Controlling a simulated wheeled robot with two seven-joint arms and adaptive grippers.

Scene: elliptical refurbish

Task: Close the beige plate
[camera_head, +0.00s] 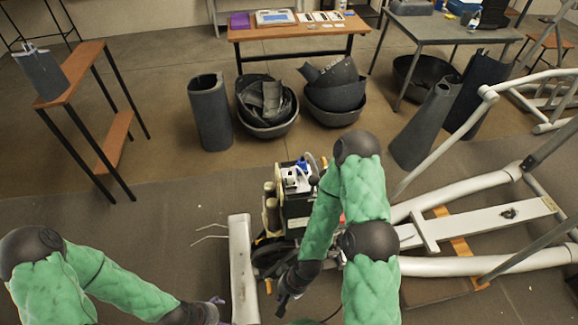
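A long whitish-beige piece (243,270) stands at the left end of the elliptical machine, its lower end near the bottom edge of the picture. It is the best match for the beige plate, but I cannot tell for sure or see any hinge. My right gripper (283,299) points down just right of this piece, beside the machine's dark mechanism (270,252). Its fingers are dark and small. My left gripper (216,303) is at the bottom edge, just left of the beige piece, and only partly shows. I cannot tell whether either gripper touches anything.
The machine's white frame (485,215) extends right over an orange wooden board (458,245). A black unit (296,205) with small bottles stands behind my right arm. Dark bins of scrap (266,104), a grey cylinder (209,112) and tables stand farther back. Floor at left is mostly clear.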

